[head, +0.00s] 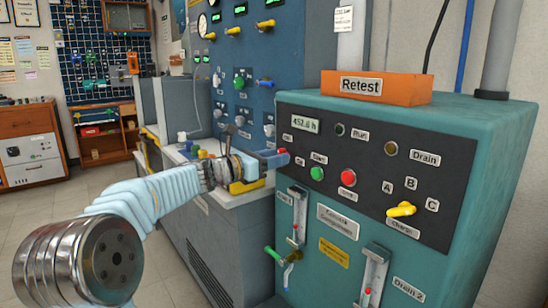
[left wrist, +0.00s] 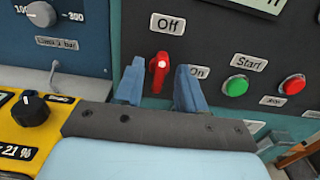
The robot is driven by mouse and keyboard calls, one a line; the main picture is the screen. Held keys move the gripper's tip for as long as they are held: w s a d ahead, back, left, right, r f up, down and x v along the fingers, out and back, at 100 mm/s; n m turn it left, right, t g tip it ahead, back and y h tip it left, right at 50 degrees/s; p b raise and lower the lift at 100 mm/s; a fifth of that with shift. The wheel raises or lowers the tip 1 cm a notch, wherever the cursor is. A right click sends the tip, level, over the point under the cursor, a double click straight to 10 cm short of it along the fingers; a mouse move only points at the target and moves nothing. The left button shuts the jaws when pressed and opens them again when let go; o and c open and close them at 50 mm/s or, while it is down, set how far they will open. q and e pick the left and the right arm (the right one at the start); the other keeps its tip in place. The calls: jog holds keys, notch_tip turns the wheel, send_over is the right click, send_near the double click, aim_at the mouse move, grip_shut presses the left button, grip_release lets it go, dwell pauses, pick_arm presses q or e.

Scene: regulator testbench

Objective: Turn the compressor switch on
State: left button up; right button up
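The compressor switch is a small red lever (left wrist: 160,66) on the dark panel, with a bright spot on it. An "Off" label (left wrist: 168,24) sits above it and an "On" label (left wrist: 198,72) to its lower right, partly covered by a finger. My left gripper (left wrist: 158,84) is open, with one blue finger on each side of the switch. I see a gap to each finger; contact cannot be told. In the head view the switch (head: 283,152) shows just past the tip of my left gripper (head: 274,160). My right gripper is not in view.
The green Start button (head: 317,173) and red button (head: 348,177) are right of the switch. A yellow selector (head: 401,209) is farther right. A yellow panel with a black knob (left wrist: 31,108) lies close left.

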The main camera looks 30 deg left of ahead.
pick_arm(q)
grip_shut()
dwell(0.4)
jog(key=shift+d+f+m+b, duration=0.1)
jog(key=shift+m+b, duration=2.25)
jog(key=shift+m, duration=0.65)
jog(key=shift+d+f+m+b, duration=0.1)
jog(key=shift+f+m+b, duration=0.05)
jog(key=shift+m+b, duration=2.55)
jog(key=shift+d+f+m+b, duration=0.1)
jog(key=shift+m+b, duration=1.9)
jog(key=shift+m, duration=1.3)
